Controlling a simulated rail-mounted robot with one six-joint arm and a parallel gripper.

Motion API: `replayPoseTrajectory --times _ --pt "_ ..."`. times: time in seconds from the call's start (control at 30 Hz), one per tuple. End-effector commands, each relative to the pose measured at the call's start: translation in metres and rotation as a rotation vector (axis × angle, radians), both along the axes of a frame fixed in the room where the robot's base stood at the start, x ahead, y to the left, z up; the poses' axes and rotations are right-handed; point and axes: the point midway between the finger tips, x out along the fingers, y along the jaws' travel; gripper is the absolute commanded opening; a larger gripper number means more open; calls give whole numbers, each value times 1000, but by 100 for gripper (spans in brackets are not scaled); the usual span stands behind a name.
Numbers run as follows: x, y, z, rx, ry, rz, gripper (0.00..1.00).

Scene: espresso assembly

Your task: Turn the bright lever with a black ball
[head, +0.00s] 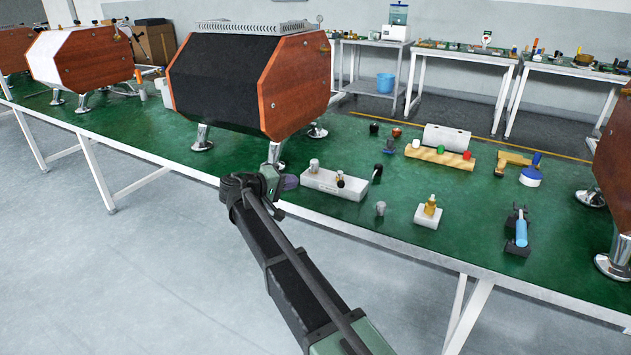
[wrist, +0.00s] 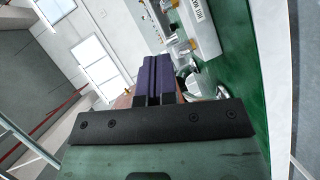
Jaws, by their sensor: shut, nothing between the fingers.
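My gripper (head: 291,182) is at the left end of a white block fixture (head: 330,186) on the green table. Its purple fingers (wrist: 158,78) are together and empty in the wrist view. The fixture carries a grey knob (head: 314,165) and a small dark-topped part (head: 340,180). A black ball on a short stem (head: 377,170) shows just right of the fixture. I cannot tell whether either is the bright lever. In the wrist view the white labelled block (wrist: 200,28) is above and right of the fingers. A shiny metal part (wrist: 195,82) is close to their right.
A large black and wood machine (head: 240,85) on chrome feet stands behind my gripper. Further right are a wooden block with coloured knobs (head: 440,156), a brass part on a white block (head: 430,208), and a blue-handled tool in a black stand (head: 520,232). The table's front edge runs below.

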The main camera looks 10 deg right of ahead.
Motion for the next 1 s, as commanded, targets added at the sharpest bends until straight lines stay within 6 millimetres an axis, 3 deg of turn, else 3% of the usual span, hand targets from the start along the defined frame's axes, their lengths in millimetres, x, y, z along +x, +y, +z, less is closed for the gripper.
replayPoseTrajectory --times 0.17,0.5,0.6,0.8,1.0 --pt "12 -22 -8 -1 0 -2 0" --pt "47 -86 -25 -2 2 -1 0" --pt "37 -102 -31 -1 2 -1 0" --pt "33 -119 -34 -1 1 1 0" --pt "33 -120 -34 -1 1 2 0"
